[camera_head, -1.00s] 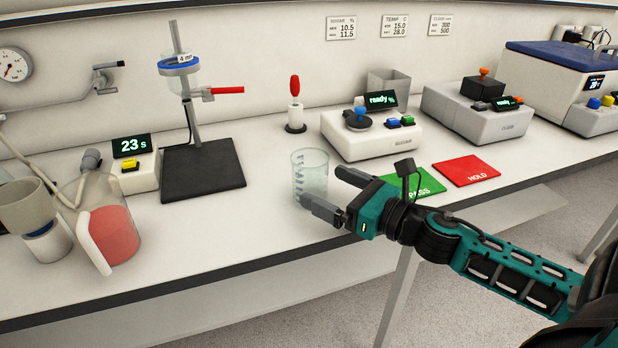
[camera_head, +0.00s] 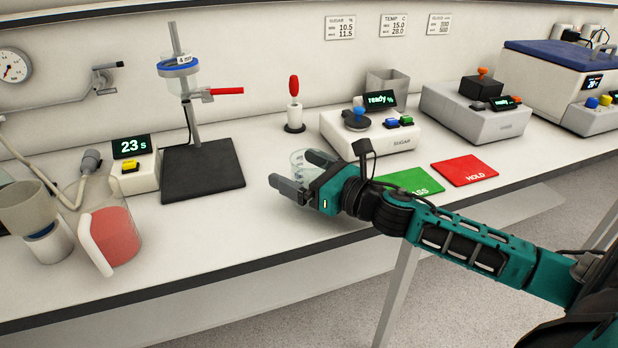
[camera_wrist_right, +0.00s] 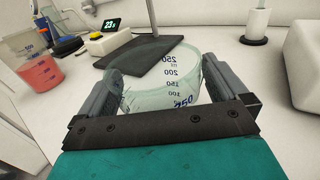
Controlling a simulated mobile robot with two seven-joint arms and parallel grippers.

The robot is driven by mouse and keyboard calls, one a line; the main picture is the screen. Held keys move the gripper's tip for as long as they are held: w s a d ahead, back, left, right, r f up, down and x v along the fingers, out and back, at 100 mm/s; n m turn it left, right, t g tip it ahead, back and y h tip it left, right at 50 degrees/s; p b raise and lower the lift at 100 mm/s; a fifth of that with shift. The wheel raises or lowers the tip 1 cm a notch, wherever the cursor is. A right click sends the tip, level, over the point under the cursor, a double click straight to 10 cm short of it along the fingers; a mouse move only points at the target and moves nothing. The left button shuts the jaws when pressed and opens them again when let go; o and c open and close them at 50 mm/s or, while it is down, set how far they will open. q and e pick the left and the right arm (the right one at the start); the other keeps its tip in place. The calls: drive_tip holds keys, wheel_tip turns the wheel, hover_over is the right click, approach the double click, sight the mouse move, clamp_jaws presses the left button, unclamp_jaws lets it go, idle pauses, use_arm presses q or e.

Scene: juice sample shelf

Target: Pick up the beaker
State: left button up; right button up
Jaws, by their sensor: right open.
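The beaker (camera_head: 298,160) is clear glass and stands upright on the white bench near its front edge. In the head view my right gripper hides most of it. In the right wrist view the beaker (camera_wrist_right: 165,78) shows its graduation marks and looks empty. My right gripper (camera_head: 291,172) is open around the beaker, with one finger on each side; in the wrist view (camera_wrist_right: 163,88) I cannot tell whether the fingers touch the glass. My left gripper is not in view.
A pitcher of red juice (camera_head: 115,230) stands at the left. A stand with a black base (camera_head: 202,170) is behind the beaker to the left. The sugar device (camera_head: 375,130), green mat (camera_head: 408,182) and red mat (camera_head: 464,169) are to the right.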

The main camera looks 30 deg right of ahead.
drive_tip(key=shift+c, duration=0.4)
drive_tip(key=c, duration=1)
drive_tip(key=shift+r, duration=0.1)
